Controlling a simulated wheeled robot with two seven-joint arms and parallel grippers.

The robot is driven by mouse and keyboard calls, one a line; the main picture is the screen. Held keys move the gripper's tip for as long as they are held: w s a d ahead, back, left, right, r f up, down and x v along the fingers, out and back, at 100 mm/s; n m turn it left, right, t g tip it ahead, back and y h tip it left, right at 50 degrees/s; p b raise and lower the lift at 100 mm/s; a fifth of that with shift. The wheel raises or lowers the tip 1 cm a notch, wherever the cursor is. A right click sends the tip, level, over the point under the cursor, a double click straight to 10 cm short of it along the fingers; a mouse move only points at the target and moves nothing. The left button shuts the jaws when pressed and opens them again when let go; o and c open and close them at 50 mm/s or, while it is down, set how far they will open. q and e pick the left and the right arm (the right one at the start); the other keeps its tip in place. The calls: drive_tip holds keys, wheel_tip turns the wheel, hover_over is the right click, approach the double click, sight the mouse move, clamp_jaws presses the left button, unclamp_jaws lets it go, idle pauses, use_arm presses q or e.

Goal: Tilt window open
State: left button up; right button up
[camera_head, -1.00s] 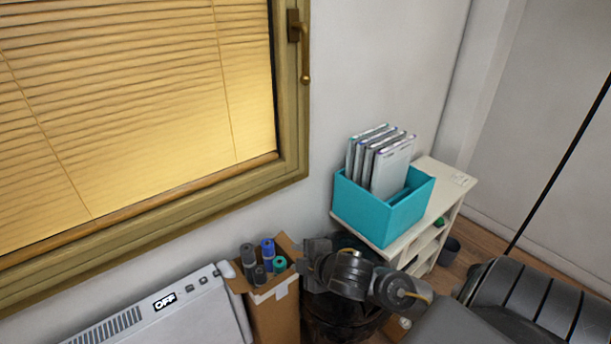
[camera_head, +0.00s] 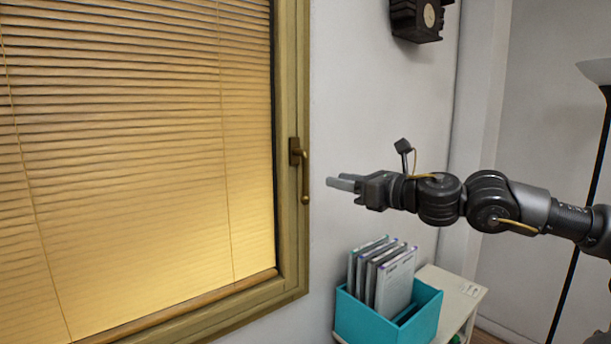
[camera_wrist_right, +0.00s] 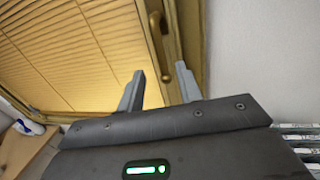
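The window (camera_head: 292,240) has an olive-coloured frame and yellow blinds, and it looks shut. Its brass handle (camera_head: 305,178) hangs pointing down from a dark plate on the right side of the frame. The handle also shows in the right wrist view (camera_wrist_right: 158,45), ahead of the fingers. My right gripper (camera_head: 342,184) is just right of the handle in the head view, pointing left at it, apart from it. In the right wrist view the right gripper (camera_wrist_right: 158,82) has its two fingers spread with nothing between them. My left gripper is not in view.
A teal box (camera_head: 375,322) with several upright folders (camera_head: 385,275) stands on a white shelf (camera_head: 460,295) below my right arm. A dark wall-mounted object (camera_head: 420,18) is above. A floor lamp (camera_head: 600,72) stands at the far right.

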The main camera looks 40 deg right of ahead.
sight(308, 174)
drive_tip(key=w+p, duration=0.2)
drive_tip(key=w, duration=0.1)
drive_tip(key=w+a+p, duration=0.1)
drive_tip(key=w+p, duration=0.4)
drive_tip(key=w, duration=0.1)
drive_tip(key=shift+a+r+p, duration=0.2)
drive_tip(key=shift+a+p, duration=0.15)
drive_tip(key=shift+w+a+f+p, duration=0.1)
drive_tip(key=shift+w+f+p, duration=0.1)
drive_tip(key=shift+w, duration=0.25)
drive_tip(key=shift+w+a+f+p, duration=0.1)
drive_tip(key=shift+w+p, duration=0.05)
drive_tip(key=shift+w, duration=0.3)
clamp_jaws()
